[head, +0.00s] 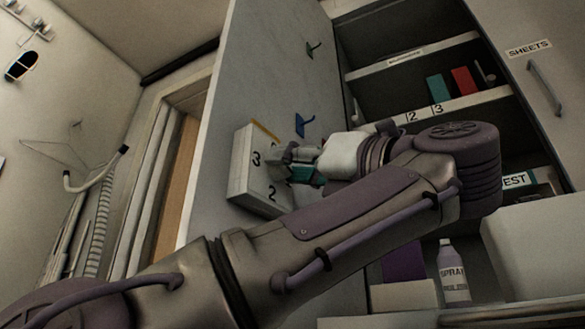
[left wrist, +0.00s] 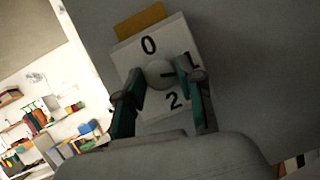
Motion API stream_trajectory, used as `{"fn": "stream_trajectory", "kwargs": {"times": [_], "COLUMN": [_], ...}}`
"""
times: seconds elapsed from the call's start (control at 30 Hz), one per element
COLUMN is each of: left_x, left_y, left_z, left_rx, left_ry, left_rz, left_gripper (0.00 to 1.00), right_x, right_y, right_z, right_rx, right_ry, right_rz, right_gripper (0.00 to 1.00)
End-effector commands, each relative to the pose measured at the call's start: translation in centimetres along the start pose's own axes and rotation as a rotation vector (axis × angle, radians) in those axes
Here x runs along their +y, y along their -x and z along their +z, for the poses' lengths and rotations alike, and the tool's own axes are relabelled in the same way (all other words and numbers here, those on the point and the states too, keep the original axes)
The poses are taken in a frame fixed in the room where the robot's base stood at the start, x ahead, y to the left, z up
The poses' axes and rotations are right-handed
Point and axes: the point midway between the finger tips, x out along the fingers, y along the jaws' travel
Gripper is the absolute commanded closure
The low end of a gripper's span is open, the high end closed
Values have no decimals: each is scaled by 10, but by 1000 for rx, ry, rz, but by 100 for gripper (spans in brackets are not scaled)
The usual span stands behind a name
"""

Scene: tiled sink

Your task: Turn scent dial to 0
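The scent dial is a white box (head: 240,183) on a grey upright panel; its 3 and 2 show in the head view. In the left wrist view its face (left wrist: 150,46) shows 0 at the top, 2 at the bottom and a partly covered 1 at the right. The round knob (left wrist: 158,74) sits in the middle, with a dark mark pointing right, towards the 1. My left gripper (head: 284,164) is at the dial. In the left wrist view its teal fingers (left wrist: 166,78) stand open on either side of the knob; contact is unclear. My right gripper is not seen.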

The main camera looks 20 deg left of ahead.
Motion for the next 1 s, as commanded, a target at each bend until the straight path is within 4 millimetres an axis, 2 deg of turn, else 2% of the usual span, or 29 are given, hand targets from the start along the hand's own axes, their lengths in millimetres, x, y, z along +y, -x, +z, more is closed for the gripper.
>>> {"fn": "stream_trajectory", "kwargs": {"times": [0.03, 0.17, 0.2, 0.57, 1.0], "left_x": [0, 0, 0, -1, -3], "left_y": [0, 0, 0, 0, 0], "left_z": [0, 0, 0, 0, 0], "left_rx": [0, 0, 0, -1, -11], "left_ry": [0, 0, 0, 76, 369], "left_rz": [0, 0, 0, 34, 156], "left_gripper": [76, 98, 100, 100, 100], "right_x": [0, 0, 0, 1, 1], "right_y": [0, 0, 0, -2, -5], "right_z": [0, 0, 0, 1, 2], "right_rx": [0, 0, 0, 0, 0], "right_ry": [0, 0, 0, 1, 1], "right_rz": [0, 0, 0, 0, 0], "right_gripper": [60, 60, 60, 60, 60]}}
